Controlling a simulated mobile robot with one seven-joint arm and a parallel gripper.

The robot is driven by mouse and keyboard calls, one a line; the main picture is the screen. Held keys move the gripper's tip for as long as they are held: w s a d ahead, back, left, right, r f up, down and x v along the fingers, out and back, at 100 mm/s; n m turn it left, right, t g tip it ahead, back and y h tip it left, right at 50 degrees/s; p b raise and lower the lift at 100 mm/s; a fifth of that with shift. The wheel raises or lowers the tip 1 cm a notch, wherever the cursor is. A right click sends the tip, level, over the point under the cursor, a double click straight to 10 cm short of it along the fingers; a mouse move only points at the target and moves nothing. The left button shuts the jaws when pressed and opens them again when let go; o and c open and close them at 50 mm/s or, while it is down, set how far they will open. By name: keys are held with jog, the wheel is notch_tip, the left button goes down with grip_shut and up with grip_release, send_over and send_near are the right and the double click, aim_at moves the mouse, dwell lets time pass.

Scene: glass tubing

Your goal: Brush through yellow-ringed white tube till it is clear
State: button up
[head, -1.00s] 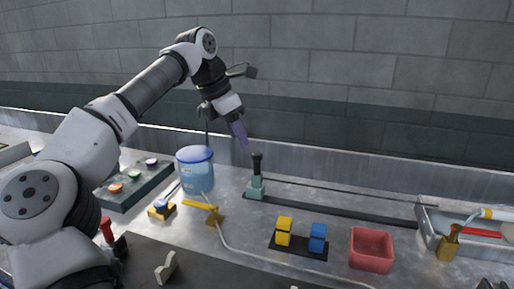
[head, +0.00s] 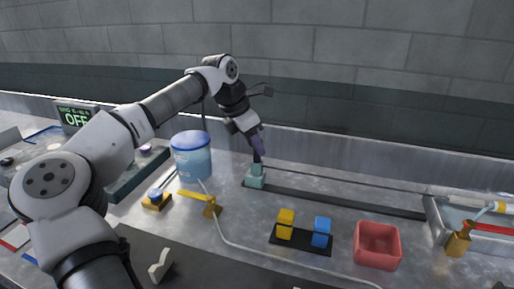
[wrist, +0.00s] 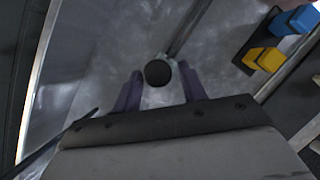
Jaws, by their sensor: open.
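A white tube with a yellow part (head: 502,207) shows at the far right edge, partly cut off, over a metal tray. A black upright handle (head: 256,157) stands in a teal holder (head: 255,177) at the back middle of the bench; whether it belongs to a brush is hidden. My gripper (head: 259,148) is open, pointing down over this handle, with purple fingers beside its top. In the wrist view the handle's round black top (wrist: 158,73) lies between the two spread fingers, without clear contact on either side.
A blue-lidded jar (head: 192,156) stands left of the teal holder. Yellow and blue blocks (head: 286,223) sit on a black plate, with a red bin (head: 377,246) to their right. A brass stand (head: 459,241) is by the metal tray (head: 432,215). A sign (head: 76,117) reads OFF.

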aim_at(255, 163)
jog(key=shift+x, duration=1.35)
jog(key=shift+c, duration=0.4)
grip_shut()
